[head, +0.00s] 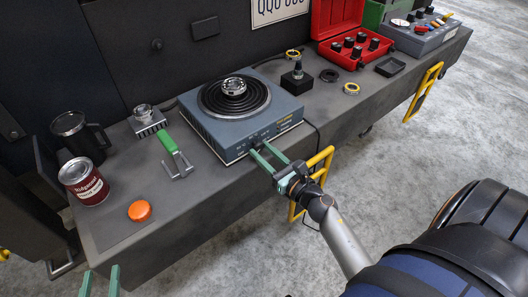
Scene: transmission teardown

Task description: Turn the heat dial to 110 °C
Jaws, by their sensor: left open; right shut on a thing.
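The blue-grey heater (212,135) stands on the grey bench, with a round black ribbed plate (215,102) on top. A silver ring-shaped metal part (234,86) sits in the middle of the plate. My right gripper (257,148) reaches the heater's front panel and is shut on the heat dial, which its green fingers mostly hide. The dial's marks and setting are too small to read. My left gripper (101,281) shows only its two green fingertips at the bottom left edge; they are apart and empty, in front of the bench.
A green-handled tool (170,146), red-labelled can (83,181), dark mug (80,135) and orange cap (139,210) are left of the heater. A small black stand (297,79), red case (332,52) and grey control box (419,36) are to its right. Yellow handles (318,160) project from the bench front.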

